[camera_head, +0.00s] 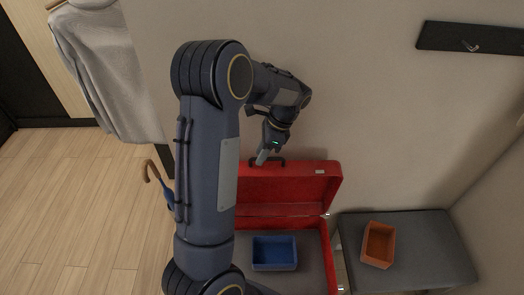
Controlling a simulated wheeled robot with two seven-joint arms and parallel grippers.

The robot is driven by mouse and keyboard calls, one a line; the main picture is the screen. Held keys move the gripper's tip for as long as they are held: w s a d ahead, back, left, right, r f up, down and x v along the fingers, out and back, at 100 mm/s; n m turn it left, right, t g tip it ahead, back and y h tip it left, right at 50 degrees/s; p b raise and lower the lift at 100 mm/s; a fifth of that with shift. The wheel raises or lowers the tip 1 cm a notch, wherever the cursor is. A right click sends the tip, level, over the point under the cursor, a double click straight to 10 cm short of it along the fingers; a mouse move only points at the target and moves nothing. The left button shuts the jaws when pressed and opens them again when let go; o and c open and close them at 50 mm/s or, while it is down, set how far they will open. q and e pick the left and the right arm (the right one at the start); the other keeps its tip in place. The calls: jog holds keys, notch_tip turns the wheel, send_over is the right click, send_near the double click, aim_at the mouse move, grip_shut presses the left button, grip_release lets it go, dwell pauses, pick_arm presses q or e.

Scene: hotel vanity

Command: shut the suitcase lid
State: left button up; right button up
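The red suitcase (327,262) lies open on the bench, its lid (270,188) raised at the back against the wall side. A dark handle shows at the lid's top edge, with a small light clasp near its right end. A blue bin (274,254) sits inside the suitcase base. My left gripper (263,157) points down at the lid's top edge, by the handle. Whether it touches the lid, and whether its fingers are apart, I cannot tell. My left arm hides the suitcase's left part. My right gripper is not in view.
An orange bin (379,244) stands on the grey cushion (428,243) to the right. A dark hook rail (470,38) is on the wall at upper right. A grey garment (103,75) hangs at upper left, above a curved-handled umbrella (153,173). The wooden floor is clear at left.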

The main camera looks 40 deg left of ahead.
pick_arm(q)
grip_shut()
dwell(0.3)
jog(key=shift+f, duration=0.1)
